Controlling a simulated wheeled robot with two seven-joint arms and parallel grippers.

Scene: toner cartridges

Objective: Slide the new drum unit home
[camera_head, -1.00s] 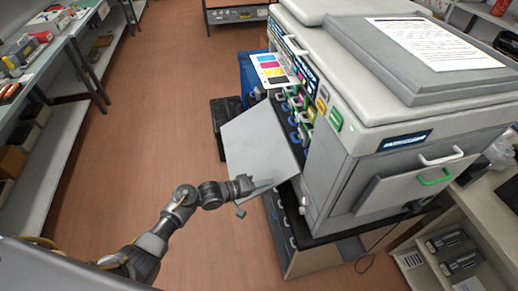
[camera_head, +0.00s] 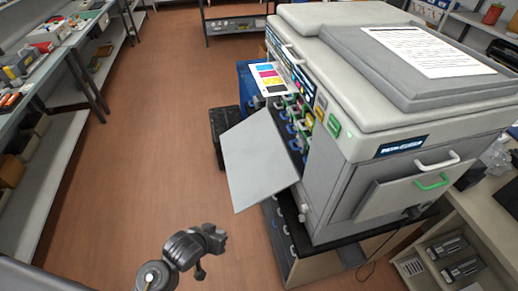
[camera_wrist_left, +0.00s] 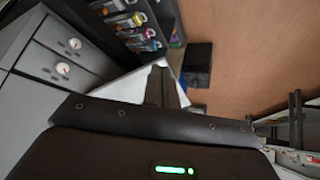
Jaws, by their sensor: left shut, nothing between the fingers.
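A large grey printer (camera_head: 340,150) stands on a low cabinet at the right. Its front door (camera_head: 258,160) hangs open and slanted toward the aisle. Behind the door's upper edge, coloured cartridge and drum ends (camera_head: 296,122) show in the open bay; I cannot tell which is the new drum unit. My left gripper (camera_head: 222,238) is below the door, apart from it, shut and empty. In the left wrist view the shut fingers (camera_wrist_left: 162,82) show in front of the pale door (camera_wrist_left: 122,88), with the cartridge row (camera_wrist_left: 138,20) above. My right gripper is not in view.
A shelf bench (camera_head: 75,45) with boxes and parts runs along the left. A blue bin (camera_head: 252,78) and a black box (camera_head: 224,128) stand on the floor beyond the door. The wooden floor between is clear.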

